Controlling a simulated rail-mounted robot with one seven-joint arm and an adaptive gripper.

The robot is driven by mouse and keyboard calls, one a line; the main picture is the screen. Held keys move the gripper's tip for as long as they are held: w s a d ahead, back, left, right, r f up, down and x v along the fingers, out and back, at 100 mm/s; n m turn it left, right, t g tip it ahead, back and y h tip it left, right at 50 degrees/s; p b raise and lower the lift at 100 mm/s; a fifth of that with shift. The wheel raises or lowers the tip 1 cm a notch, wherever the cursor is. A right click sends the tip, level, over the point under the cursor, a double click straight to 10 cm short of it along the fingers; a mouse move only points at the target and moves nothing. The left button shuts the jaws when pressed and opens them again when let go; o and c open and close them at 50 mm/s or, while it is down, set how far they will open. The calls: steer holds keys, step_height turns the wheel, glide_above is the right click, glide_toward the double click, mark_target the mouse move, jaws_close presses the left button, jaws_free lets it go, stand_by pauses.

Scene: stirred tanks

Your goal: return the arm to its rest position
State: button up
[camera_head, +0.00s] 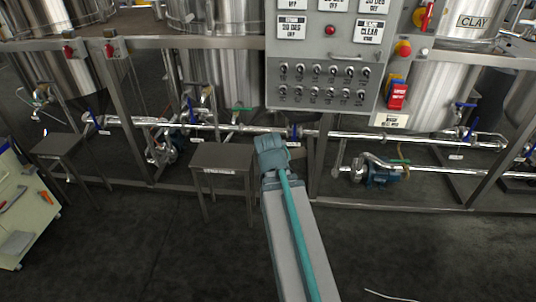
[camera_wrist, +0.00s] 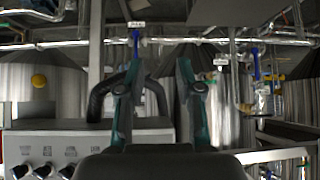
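My arm reaches from the bottom of the head view up toward the pipe frame, ending in a blue-grey joint at the middle. The fingers do not show clearly there. In the wrist view my gripper (camera_wrist: 160,68) has two teal fingers standing apart with a clear gap between them. Nothing is held in the gap; steel tanks and pipes show beyond it. A grey control panel (camera_wrist: 30,145) with knobs is at the lower left of the wrist view. The same kind of panel (camera_head: 320,82) hangs upper right of my arm's end in the head view.
A small dark table (camera_head: 222,158) stands just left of my arm's end, and another (camera_head: 58,144) farther left. Pipes (camera_head: 420,137) and a pump (camera_head: 378,170) run along the frame. A pale cabinet (camera_head: 22,215) is at the left edge. The floor in front is mostly clear.

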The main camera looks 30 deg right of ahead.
steer(key=shift+a+f, duration=0.4)
steer(key=shift+f, duration=0.15)
steer(key=s+a+f+n+g+y, duration=0.1)
steer(key=s+a+f+g+y, duration=0.25)
steer(key=f, duration=0.55)
steer(key=s+a+f+n+g, duration=0.2)
steer(key=s+a+f, duration=0.35)
steer(key=f, duration=0.25)
steer(key=s+a+f+n+g+y, duration=0.15)
steer(key=s+a+f, duration=0.3)
steer(key=f, duration=0.45)
steer(key=s+a+f+n+g, duration=0.1)
steer(key=s+a+f+g, duration=0.25)
steer(key=s+f, duration=0.4)
steer(key=s+a+f+n+g, duration=0.15)
steer(key=s+a+f, duration=0.3)
steer(key=s, duration=0.55)
steer(key=s+a+f+g, duration=0.3)
steer(key=s+a+f, duration=0.2)
steer(key=s, duration=0.4)
step_height(320, 180, up, 15)
steer(key=w+t+p, duration=0.1)
steer(key=w+p, duration=0.1)
steer(key=p, duration=1.5)
steer(key=shift+a, duration=0.2)
